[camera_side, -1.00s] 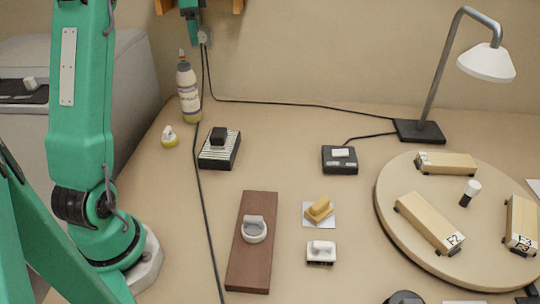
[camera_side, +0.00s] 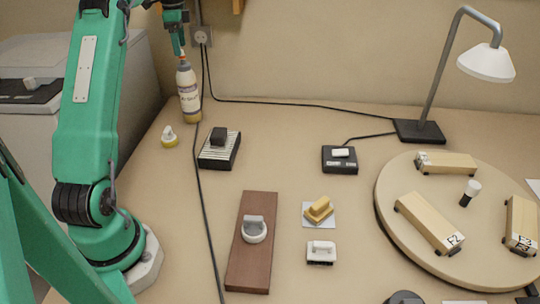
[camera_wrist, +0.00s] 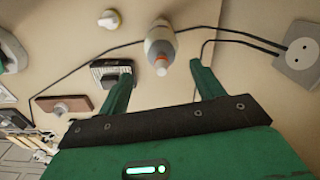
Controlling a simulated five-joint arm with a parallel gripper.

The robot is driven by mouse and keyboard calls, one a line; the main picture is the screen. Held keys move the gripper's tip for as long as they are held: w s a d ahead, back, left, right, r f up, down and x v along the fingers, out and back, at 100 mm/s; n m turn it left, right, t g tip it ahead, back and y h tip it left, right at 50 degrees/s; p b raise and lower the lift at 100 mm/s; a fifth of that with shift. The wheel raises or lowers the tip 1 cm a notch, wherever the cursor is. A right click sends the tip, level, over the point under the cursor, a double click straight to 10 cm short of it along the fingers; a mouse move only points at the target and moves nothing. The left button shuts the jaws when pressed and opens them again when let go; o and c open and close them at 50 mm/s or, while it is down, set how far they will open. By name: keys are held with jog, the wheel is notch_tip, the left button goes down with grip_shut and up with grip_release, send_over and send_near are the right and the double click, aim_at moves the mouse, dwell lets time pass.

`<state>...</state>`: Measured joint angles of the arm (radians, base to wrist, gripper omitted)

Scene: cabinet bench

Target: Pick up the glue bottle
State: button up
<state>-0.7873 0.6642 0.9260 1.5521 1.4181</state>
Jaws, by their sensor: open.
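The glue bottle (camera_side: 189,97) stands upright at the back left of the bench, white with a printed label and an orange nozzle. My gripper (camera_side: 180,50) is right above it in the side view, with the fingertips at about the nozzle's height; whether they touch it is unclear there. In the wrist view my gripper (camera_wrist: 161,70) is open, its two green fingers spread apart. The bottle (camera_wrist: 160,38) shows there beyond the fingertips, its nozzle between the finger lines. Nothing is between the fingers' inner faces.
A small yellow-and-white item (camera_side: 169,137) and a black ribbed block (camera_side: 219,149) sit near the bottle. A black cable (camera_side: 201,185) runs just beside it from a wall socket (camera_side: 202,36). The wall is close behind.

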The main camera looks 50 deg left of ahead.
aim_at(183, 59)
jog(key=shift+f, duration=0.4)
jog(key=shift+w+f, duration=0.15)
jog(key=shift+f, duration=2.45)
grip_shut()
jog(key=shift+r, duration=0.15)
